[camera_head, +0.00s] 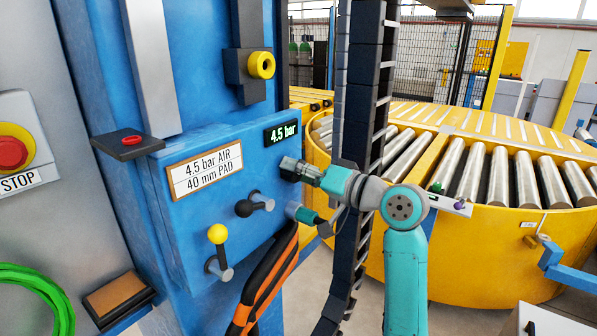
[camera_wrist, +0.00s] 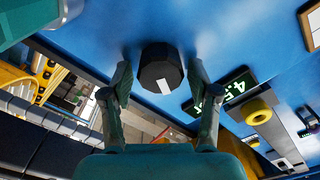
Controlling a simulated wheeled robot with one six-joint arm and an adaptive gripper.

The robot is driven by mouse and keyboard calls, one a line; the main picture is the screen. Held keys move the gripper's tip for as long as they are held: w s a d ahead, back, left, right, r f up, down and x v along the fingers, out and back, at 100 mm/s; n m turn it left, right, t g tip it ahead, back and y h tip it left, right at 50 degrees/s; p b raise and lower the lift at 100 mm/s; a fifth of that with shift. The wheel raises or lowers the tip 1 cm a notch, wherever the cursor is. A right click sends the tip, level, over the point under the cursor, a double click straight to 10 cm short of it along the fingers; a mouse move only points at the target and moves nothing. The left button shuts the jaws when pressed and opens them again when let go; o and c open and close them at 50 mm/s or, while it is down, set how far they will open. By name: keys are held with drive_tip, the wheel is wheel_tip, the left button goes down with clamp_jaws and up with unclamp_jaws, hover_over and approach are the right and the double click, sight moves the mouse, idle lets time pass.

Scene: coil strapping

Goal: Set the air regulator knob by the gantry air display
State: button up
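The air display (camera_head: 282,133) on the blue panel reads "4.5 bar" in green digits. It also shows in the wrist view (camera_wrist: 238,88), partly covered by a finger. A placard (camera_head: 205,170) left of it reads "4.5 bar AIR, 40 mm PAD". The regulator knob (camera_wrist: 161,68) is black and faceted, with a white mark on its face. In the wrist view my gripper (camera_wrist: 160,75) is open, with one finger on each side of the knob and a narrow gap showing on both sides.
A black-ball lever (camera_head: 245,208) and a yellow-ball lever (camera_head: 217,234) stick out of the panel to the left. A yellow knob (camera_head: 261,65) is above. A dark cable chain (camera_head: 357,110) hangs close beside my arm. A yellow roller table (camera_head: 450,230) stands at right.

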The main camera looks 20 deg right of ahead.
idle(0.3)
drive_tip(key=v, duration=1.2)
